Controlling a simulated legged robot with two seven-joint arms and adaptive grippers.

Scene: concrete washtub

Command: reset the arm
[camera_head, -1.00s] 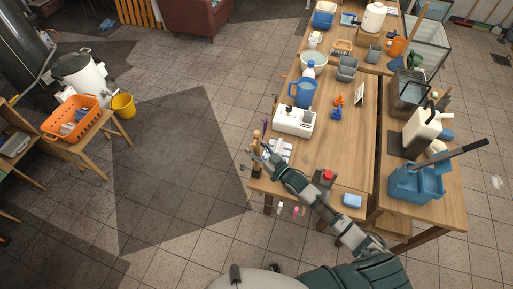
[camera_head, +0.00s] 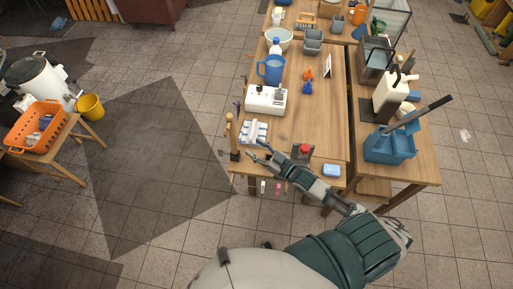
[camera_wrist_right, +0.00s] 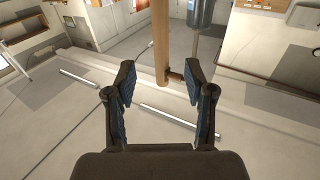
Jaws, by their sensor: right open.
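My right gripper (camera_head: 262,151) is at the near left corner of the wooden table (camera_head: 318,130) in the head view, beside a white tray with pale items (camera_head: 254,131). In the right wrist view the gripper (camera_wrist_right: 160,80) has its two blue-padded fingers spread apart, with nothing between them. A wooden post (camera_wrist_right: 160,45) stands beyond the fingertips there; I cannot tell how far off it is. My right arm reaches up and left from the bottom right of the head view. My left gripper is not in view.
On the table are a white machine (camera_head: 266,99), a blue jug (camera_head: 271,69), a red-buttoned box (camera_head: 304,151) and a blue sponge (camera_head: 332,170). A blue caddy (camera_head: 390,146) stands on the right bench.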

